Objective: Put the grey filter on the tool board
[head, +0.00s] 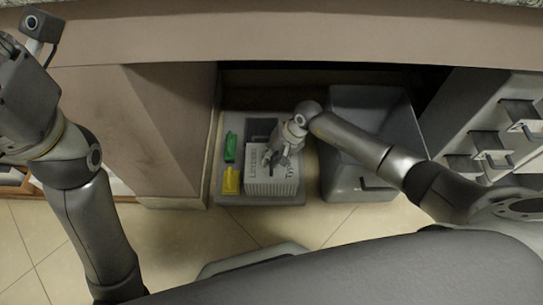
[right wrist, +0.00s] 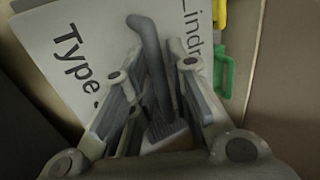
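The grey filter (head: 262,182) is a light grey ribbed block with printed lettering on its top, resting on a grey tray (head: 228,199) in the low recess. Its lettered face (right wrist: 85,65) and a dark grey upright handle (right wrist: 152,60) show in the right wrist view. My right gripper (head: 277,160) is over the filter, pointing down. Its fingers (right wrist: 158,100) stand apart on either side of the handle; contact is not clear. A pale panel with several grey brackets (head: 490,145) at the right looks like the tool board. My left gripper is out of view.
A green piece (head: 231,147) and a yellow piece (head: 231,181) sit left of the filter on the tray. A large grey bin (head: 375,115) stands close on the right. A counter edge (head: 300,40) overhangs the recess.

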